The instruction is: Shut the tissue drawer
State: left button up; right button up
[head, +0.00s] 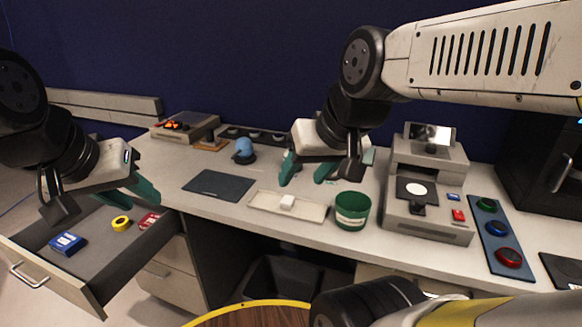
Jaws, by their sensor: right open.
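An open grey drawer (98,281) sticks out from under the left end of the desk, with a metal handle (28,276) on its front. It is the only drawer seen pulled out. Inside lie a blue pack (68,244), a yellow ring (121,223) and a red item (149,220). My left gripper (142,192) is above the far part of the drawer, near the desk edge; whether its teal fingers are apart is unclear. My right gripper (307,171) is open and empty above the desk middle. The drawer's far end is partly hidden by my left arm.
A shut drawer (170,272) sits below. A dark bin (283,277) stands underneath.

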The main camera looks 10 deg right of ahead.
aim_at(110, 259)
jog(key=j+u, duration=0.1)
jog(key=u, duration=0.35)
jog(key=k+j+u, duration=0.1)
jog(key=u, duration=0.35)
jog(key=j+u, duration=0.2)
jog(key=u, duration=0.25)
